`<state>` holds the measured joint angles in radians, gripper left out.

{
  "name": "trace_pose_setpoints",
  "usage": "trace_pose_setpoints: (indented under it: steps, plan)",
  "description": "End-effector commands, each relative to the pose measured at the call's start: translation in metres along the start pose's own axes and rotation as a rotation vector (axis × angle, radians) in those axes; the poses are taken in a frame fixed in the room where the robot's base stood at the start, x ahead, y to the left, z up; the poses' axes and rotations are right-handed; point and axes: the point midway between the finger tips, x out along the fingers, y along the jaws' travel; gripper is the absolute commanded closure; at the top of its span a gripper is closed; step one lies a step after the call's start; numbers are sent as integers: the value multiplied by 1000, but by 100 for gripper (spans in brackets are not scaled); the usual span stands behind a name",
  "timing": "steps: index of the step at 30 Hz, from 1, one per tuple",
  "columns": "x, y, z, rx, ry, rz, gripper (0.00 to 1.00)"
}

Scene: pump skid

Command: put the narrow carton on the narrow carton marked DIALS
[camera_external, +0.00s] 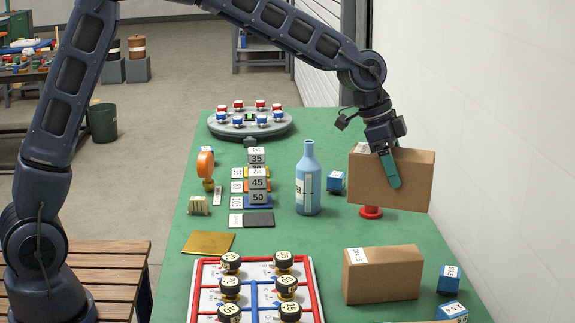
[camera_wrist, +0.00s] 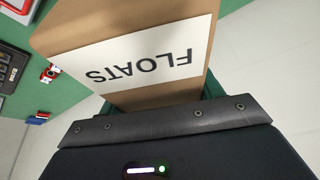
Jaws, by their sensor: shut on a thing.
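A narrow brown carton (camera_external: 412,178) is held in my gripper (camera_external: 390,168) above the right side of the green table. In the wrist view this carton (camera_wrist: 185,97) carries a white label reading FLOATS, upside down there. My gripper is shut on it, with one teal finger showing across its side.
A blue bottle (camera_external: 308,182) stands left of the held carton. A red stand (camera_external: 371,212) is partly hidden below it. Blue blocks (camera_external: 448,279) lie right of the DIALS carton. A white board with black-topped knobs (camera_external: 257,290) lies to its left. A wall borders the right side.

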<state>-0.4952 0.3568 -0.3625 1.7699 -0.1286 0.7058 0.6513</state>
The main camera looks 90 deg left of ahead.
Motion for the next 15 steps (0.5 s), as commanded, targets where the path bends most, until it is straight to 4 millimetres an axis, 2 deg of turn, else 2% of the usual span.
trace_pose_setpoints:
  steps: [3, 9, 15]
  plan:
    - [25, 0, 11, -1, -2, 2, 70]
    - [60, 0, 25, 1, -1, 1, 70]
    - [76, 0, 32, 1, 0, -1, 70]
